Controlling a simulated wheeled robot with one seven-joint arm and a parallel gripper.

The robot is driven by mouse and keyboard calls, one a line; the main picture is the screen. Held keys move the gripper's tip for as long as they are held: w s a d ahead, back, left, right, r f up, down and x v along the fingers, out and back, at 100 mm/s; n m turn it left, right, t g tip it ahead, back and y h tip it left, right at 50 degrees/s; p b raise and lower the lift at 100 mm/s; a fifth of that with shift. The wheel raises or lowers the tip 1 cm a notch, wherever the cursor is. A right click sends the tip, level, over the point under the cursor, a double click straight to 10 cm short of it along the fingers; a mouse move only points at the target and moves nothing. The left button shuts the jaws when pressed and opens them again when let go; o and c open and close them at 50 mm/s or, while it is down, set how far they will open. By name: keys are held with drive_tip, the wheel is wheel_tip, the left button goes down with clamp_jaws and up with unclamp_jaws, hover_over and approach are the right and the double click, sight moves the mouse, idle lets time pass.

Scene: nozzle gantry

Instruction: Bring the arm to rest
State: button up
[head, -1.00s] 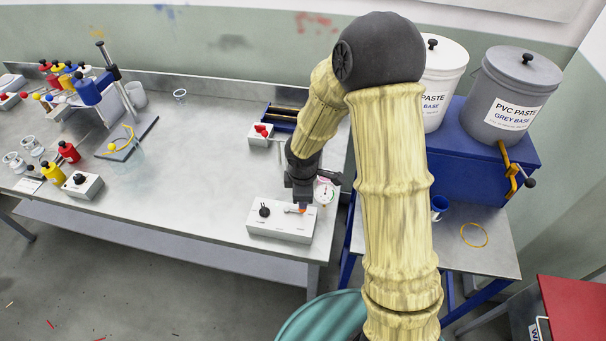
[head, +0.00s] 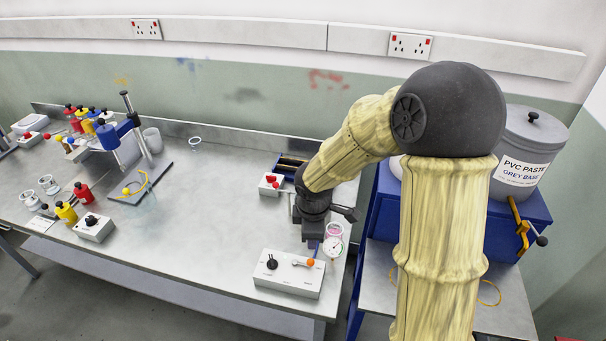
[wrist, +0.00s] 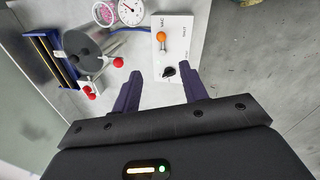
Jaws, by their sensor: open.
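My gripper (wrist: 162,92) is open and empty, its two dark fingers spread apart in the wrist view. In the head view my gripper (head: 314,238) hangs over the right end of the bench, behind the grey control box (head: 290,285). That box carries a black knob and an orange-tipped lever, and its face also shows in the wrist view (wrist: 180,60). My arm, in a pale yellow cover with a dark joint, bends over the right side of the head view. Little of the fingers shows in the head view.
A round gauge (head: 333,246) stands close beside my gripper. A small box with red knobs (head: 270,185) and a blue tray (head: 291,166) are behind it. A blue cabinet (head: 375,225) bears paste buckets at right. The bench's middle (head: 210,220) is clear.

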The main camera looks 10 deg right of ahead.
drive_tip(key=s+d+r+m, duration=0.4)
drive_tip(key=s+d+m, duration=0.3)
drive_tip(key=s+m, duration=0.5)
drive_tip(key=m, duration=0.4)
drive_tip(key=shift+d+r, duration=0.15)
drive_tip(key=shift+d, duration=0.2)
idle(1.3)
